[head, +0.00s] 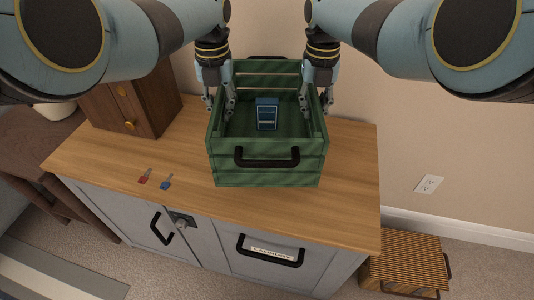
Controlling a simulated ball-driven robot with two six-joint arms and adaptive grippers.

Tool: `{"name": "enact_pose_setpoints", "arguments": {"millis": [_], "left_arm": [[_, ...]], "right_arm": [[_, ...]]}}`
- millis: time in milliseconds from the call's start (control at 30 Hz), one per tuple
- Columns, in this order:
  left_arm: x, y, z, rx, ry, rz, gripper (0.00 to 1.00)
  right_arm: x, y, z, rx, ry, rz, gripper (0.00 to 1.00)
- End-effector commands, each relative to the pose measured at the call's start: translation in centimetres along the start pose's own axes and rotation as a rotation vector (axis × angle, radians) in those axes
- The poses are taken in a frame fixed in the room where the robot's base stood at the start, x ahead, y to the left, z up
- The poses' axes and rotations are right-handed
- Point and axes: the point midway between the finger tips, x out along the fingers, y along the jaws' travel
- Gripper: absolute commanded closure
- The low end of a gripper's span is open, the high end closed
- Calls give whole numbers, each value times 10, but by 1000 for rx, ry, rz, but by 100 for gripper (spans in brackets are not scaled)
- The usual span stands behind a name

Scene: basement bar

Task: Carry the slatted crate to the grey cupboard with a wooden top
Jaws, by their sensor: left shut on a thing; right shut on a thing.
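The green slatted crate (223,163) is on or just above the wooden top of the grey cupboard (350,170); I cannot tell whether it touches. It is upright, with a black handle on its front and a small blue object (267,113) inside. My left gripper (219,108) is shut on the crate's left wall. My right gripper (316,108) is shut on its right wall. The fingertips are partly hidden by the walls. The cupboard's grey front has black handles and a label that seems to read "Laundry".
A dark wooden box with drawers (135,100) stands on the top's back left. A red key-like item (146,175) and a blue one (165,182) lie left of the crate. A woven basket (405,260) is on the floor at right. The top's right end is clear.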

Motion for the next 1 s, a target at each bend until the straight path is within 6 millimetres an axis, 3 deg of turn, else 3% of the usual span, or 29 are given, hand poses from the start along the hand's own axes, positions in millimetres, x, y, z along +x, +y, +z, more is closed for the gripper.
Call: {"name": "enact_pose_setpoints", "arguments": {"millis": [367,867,900,1000], "left_arm": [[16,2,0,-1,4,3,100],[60,1,-3,-1,18,3,100],[57,1,-3,-1,19,3,86],[55,1,-3,-1,17,2,73]], "right_arm": [[15,-1,0,1,4,-2,100],[60,-1,-3,1,18,-2,100],[57,-1,-4,1,19,-2,86],[55,-1,-3,0,17,-2,73]]}}
